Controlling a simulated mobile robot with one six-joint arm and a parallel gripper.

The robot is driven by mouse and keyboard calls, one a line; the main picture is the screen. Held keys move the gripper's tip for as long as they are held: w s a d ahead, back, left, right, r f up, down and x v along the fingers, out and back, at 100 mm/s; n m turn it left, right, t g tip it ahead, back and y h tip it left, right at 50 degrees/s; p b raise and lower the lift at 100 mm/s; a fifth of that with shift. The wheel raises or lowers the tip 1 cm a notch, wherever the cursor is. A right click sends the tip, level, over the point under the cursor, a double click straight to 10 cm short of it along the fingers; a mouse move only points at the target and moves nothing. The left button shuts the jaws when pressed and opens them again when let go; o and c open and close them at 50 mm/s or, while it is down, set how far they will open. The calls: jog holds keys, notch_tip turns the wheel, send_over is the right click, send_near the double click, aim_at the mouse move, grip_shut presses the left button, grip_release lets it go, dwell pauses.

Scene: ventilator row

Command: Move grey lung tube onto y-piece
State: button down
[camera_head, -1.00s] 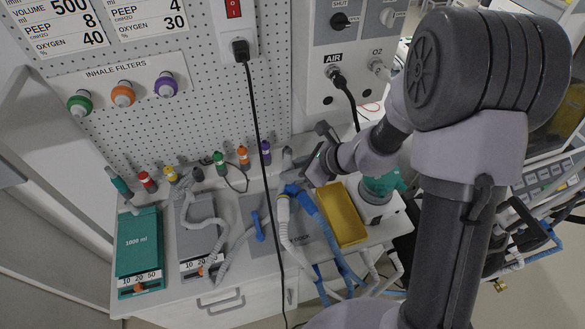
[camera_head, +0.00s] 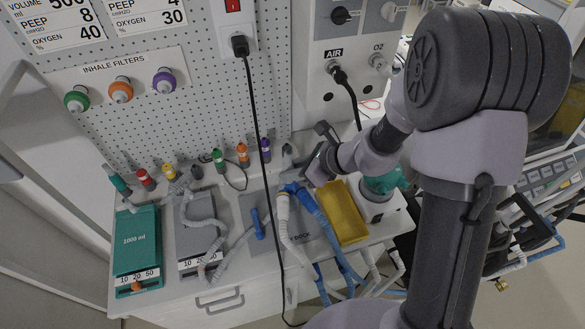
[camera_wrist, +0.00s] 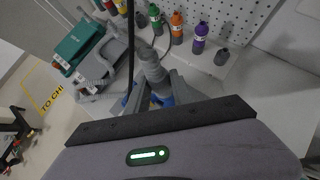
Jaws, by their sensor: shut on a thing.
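My gripper (camera_head: 308,160) is low over the back of the bench. In the wrist view, a grey ribbed tube piece (camera_wrist: 152,70) stands between its fingers; it looks like the grey lung tube's end. The grey lung tube (camera_head: 203,228) also lies looped over the grey lung plate (camera_head: 191,248); its run to my gripper is not clear. The blue y-piece (camera_head: 291,188) is just below my gripper, where a white hose and a blue hose meet. Blue (camera_wrist: 166,101) shows by the fingers in the wrist view. I cannot tell whether tube and y-piece touch.
A yellow tray (camera_head: 342,212) is right of the hoses. A teal 1000 ml lung (camera_head: 136,243) is at the left. Several coloured bottles, including a purple one (camera_head: 265,150), line the back. A black cable (camera_head: 262,165) hangs across the bench. A small blue part (camera_head: 258,224) lies left of it.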

dwell(0.3)
jog(key=c, duration=1)
grip_release()
jog(key=shift+c, duration=0.2)
jog(key=p+v, duration=0.5)
jog(key=v, duration=1.2)
jog(key=s+a+f+n+h+b, duration=0.1)
jog(key=s+n+h+b, duration=0.2)
jog(key=s+n+b, duration=0.5)
jog(key=s+f+n+t+h+b, duration=0.1)
jog(key=s+f+n+h+b, duration=0.1)
jog(key=s+n+b, duration=0.6)
jog(key=n+h, duration=0.1)
jog(key=n, duration=0.2)
jog(key=shift+s+a+b, duration=0.25)
jog(key=shift+a+b, duration=0.15)
